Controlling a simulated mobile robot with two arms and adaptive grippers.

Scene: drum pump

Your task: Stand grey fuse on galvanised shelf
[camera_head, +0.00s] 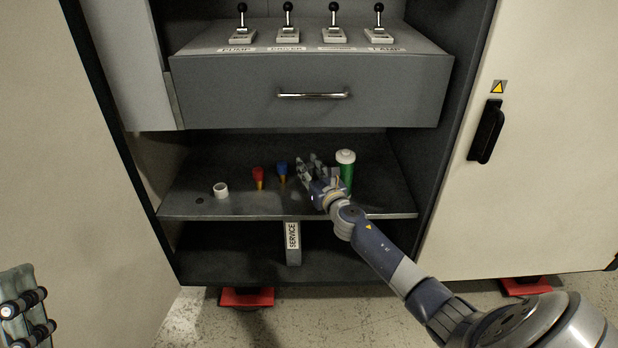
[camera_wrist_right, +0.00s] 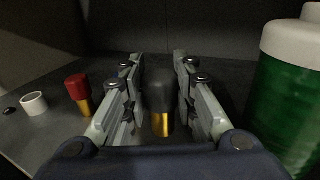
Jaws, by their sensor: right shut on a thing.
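The grey fuse (camera_wrist_right: 160,95), dark-capped with a brass-coloured lower part, is upright between the fingers of my right gripper (camera_wrist_right: 158,62) in the wrist view. The gripper is shut on it. In the head view my right gripper (camera_head: 312,168) is low over the grey metal shelf (camera_head: 240,207) inside the cabinet and hides the fuse. I cannot tell whether the fuse's lower end touches the shelf. My left gripper (camera_head: 24,305) shows only partly at the lower left, away from the cabinet, and its opening is unclear.
A red fuse (camera_head: 258,177) and a blue fuse (camera_head: 282,170) stand left of my right gripper. A white ring (camera_head: 221,190) is farther left. A green bottle with a white cap (camera_head: 346,172) stands close on the right. A drawer box (camera_head: 310,92) overhangs the shelf.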

